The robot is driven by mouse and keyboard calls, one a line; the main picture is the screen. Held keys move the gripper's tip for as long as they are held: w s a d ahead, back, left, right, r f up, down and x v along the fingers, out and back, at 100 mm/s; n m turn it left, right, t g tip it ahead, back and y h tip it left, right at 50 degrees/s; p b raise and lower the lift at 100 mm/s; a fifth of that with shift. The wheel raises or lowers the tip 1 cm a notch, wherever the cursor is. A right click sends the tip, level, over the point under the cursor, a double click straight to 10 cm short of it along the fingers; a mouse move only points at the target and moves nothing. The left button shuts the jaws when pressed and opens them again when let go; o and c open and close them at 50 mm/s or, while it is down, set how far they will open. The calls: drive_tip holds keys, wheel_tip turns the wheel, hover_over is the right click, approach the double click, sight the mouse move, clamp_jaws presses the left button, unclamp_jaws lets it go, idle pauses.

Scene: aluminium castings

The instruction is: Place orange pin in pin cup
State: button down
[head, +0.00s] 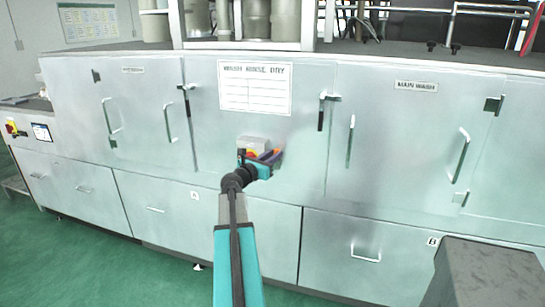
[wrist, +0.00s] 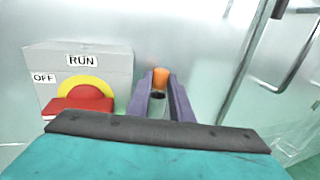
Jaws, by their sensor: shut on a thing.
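The orange pin (wrist: 161,78) shows in the wrist view as a short orange end between the tips of the two purple fingers of my gripper (wrist: 162,88). The gripper is shut on it. Below the orange end, between the fingers, is a grey cylindrical piece with a dark ring (wrist: 157,104); I cannot tell whether it is part of the pin or the pin cup. In the head view my gripper (head: 267,157) is close to the cabinet front, with a small orange patch at its fingers. I cannot clearly make out the pin cup in either view.
A grey switch box (wrist: 78,68) with a red handle, yellow ring and RUN and OFF labels is left of the fingers. A door handle (wrist: 290,60) is at the right. The washer front (head: 250,125) stands behind, with drawers below and green floor (head: 110,265) in front.

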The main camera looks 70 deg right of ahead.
drive_tip(key=c, duration=1.6)
unclamp_jaws()
drive_tip(key=shift+b+v, duration=0.55)
drive_tip(key=shift+v, duration=5.5)
drive_tip(key=shift+r, duration=0.1)
